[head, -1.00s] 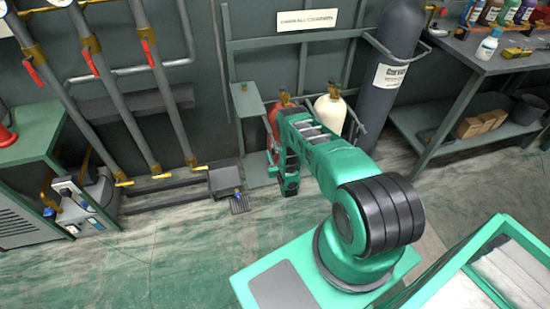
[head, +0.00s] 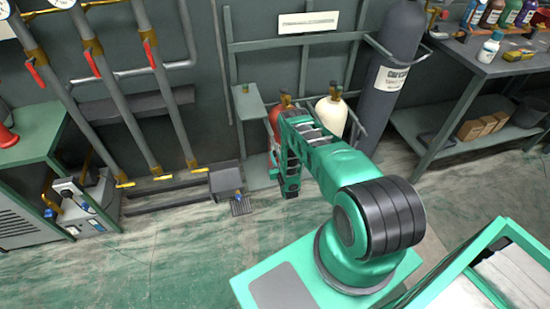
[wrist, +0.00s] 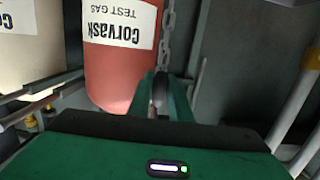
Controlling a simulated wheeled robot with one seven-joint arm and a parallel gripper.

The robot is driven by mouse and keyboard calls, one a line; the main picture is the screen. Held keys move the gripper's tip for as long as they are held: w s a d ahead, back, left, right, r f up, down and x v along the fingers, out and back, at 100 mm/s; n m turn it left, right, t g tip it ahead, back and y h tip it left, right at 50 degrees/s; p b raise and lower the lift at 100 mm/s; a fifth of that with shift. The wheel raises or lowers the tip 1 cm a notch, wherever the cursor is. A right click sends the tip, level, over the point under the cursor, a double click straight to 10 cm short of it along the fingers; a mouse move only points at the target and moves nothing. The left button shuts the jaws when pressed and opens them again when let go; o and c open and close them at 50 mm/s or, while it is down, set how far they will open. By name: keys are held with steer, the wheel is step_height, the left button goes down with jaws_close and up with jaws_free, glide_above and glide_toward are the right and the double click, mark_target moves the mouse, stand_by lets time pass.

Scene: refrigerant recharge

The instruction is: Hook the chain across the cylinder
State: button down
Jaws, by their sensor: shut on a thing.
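A red cylinder (wrist: 115,60) with a white label stands in the rack; in the head view it shows partly behind my arm (head: 272,118). A cream cylinder (wrist: 30,45) stands beside it, also seen in the head view (head: 332,112). A grey metal chain (wrist: 168,35) runs down beside the red cylinder to my gripper (wrist: 161,92). My gripper is shut on the chain's end, close to the red cylinder; the held piece is mostly hidden between the fingers. In the head view my gripper (head: 288,186) is low in front of the rack, its fingers unclear.
The green rack (head: 290,40) has rails around the cylinders and a small shelf (head: 247,102) at its left. A tall grey cylinder (head: 390,75) and a workbench (head: 470,60) stand to the right. Pipes with red valve handles are at the left. The floor in front is mostly clear.

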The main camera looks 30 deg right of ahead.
steer(key=shift+r, duration=0.2)
steer(key=shift+r, duration=0.85)
steer(key=f+v, duration=0.1)
steer(key=v, duration=0.8)
stand_by(1.0)
steer(key=s+d, duration=0.2)
steer(key=d, duration=0.4)
steer(key=shift+d, duration=0.4)
stand_by(0.5)
steer(key=s+d, duration=0.2)
steer(key=d, duration=0.4)
steer(key=shift+d, duration=0.35)
steer(key=shift+s, duration=0.1)
